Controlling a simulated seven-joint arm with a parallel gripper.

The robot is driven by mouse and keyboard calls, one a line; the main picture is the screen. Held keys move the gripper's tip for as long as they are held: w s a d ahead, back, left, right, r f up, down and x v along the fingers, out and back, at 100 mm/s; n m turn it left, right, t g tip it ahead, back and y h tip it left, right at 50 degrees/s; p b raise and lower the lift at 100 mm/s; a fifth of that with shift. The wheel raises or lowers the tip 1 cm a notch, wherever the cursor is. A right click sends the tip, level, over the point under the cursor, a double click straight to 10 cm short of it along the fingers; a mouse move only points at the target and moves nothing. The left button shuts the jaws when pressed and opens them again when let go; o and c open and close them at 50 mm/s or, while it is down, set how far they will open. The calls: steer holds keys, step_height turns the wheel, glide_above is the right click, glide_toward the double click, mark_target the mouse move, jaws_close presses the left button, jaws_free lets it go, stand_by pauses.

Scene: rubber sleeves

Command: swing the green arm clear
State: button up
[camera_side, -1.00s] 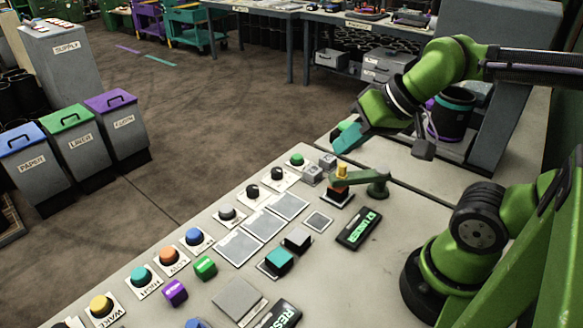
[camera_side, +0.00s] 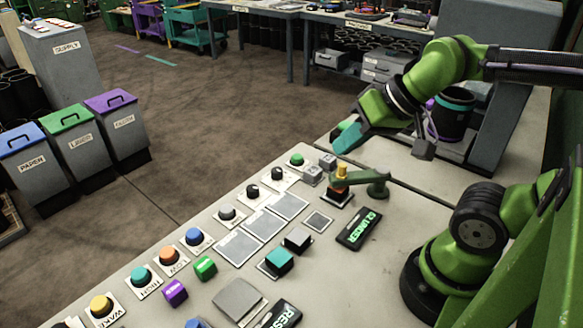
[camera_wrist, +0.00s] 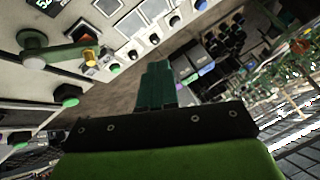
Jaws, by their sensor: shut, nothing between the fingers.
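The green arm (camera_side: 362,177) is a short bar on a round green post at the right part of the bench top. Its free end reaches left to a yellow piece (camera_side: 341,171) above an orange block on a dark square base (camera_side: 337,200). The wrist view shows the green arm (camera_wrist: 58,52) at upper left, with the brass-yellow piece (camera_wrist: 91,56) at its end. My gripper (camera_side: 346,139) has teal fingers, shut and empty, above and behind the green arm, apart from it. The shut fingers (camera_wrist: 158,72) also show in the wrist view.
Several buttons and knobs line the bench's left edge, including a green button (camera_side: 297,159). Small grey blocks (camera_side: 312,175) stand left of the green arm. A black display (camera_side: 359,230) lies in front. A teal block (camera_side: 279,261) is nearer. Bare bench lies right of the post.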

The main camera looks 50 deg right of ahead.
steer(key=shift+o, duration=1.1)
steer(key=shift+d+f, duration=0.1)
steer(key=o, duration=0.5)
steer(key=shift+w+d+f+m+g, duration=0.15)
steer(key=shift+w+d+f+g, duration=0.1)
steer(key=shift+w+d, duration=0.25)
steer(key=shift+w+d+f+m+g, duration=0.15)
steer(key=shift+w+d+g, duration=0.15)
steer(key=shift+w, duration=0.2)
steer(key=shift+o, duration=0.5)
steer(key=shift+n+g+h, duration=0.6)
steer(key=shift+n+g, duration=0.2)
steer(key=shift+g, duration=0.15)
steer(key=w+d, duration=0.1)
steer(key=d, duration=0.1)
steer(key=w+d, duration=0.2)
steer(key=shift+w+d+f, duration=0.1)
steer(key=shift+w+d, duration=0.1)
steer(key=n+g, duration=0.4)
steer(key=n, duration=0.4)
glide_above(342, 164)
steer(key=shift+h, duration=0.4)
step_height(342, 164, down, 16)
steer(key=shift+r, duration=0.2)
steer(key=shift+c, duration=0.4)
jaws_close()
